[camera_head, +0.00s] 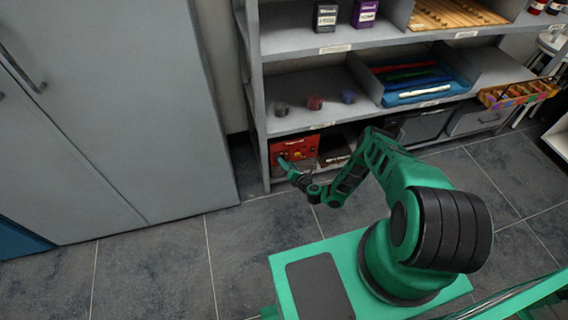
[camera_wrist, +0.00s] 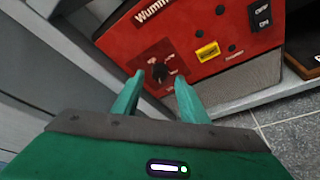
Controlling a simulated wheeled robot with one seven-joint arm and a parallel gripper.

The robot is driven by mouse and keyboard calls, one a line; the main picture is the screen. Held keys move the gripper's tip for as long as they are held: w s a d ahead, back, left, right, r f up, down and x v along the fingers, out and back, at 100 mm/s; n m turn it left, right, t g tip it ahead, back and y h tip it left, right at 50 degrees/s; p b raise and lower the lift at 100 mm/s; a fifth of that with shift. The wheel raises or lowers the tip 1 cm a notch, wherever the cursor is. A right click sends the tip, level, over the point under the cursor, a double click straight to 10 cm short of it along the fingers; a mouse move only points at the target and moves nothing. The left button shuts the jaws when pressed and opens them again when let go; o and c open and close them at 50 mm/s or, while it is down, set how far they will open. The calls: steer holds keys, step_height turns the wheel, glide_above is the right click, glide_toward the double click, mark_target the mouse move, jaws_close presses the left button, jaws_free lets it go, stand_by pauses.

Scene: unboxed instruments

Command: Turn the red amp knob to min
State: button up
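The red amp (camera_head: 295,148) sits on the low shelf in the head view. In the wrist view the red amp (camera_wrist: 215,35) fills the upper middle, tilted in the picture, with a grey lower front. Its dark knob (camera_wrist: 160,71) sits on a darker red panel with small markings that are too small to read. My gripper (camera_wrist: 160,84) has its two green fingers apart, pointing at the knob, one fingertip to its left and one to its right below. I cannot tell whether they touch it. In the head view my gripper (camera_head: 284,163) is at the amp's front.
A yellow socket (camera_wrist: 207,51) and an on/off switch (camera_wrist: 262,17) are on the amp's front. The shelf unit (camera_head: 310,123) has a board above the amp, with small coloured jars (camera_head: 315,103) on it. A grey cabinet (camera_head: 110,110) stands left. The floor in front is clear.

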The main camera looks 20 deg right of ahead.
steer(key=shift+x, duration=0.85)
jaws_close()
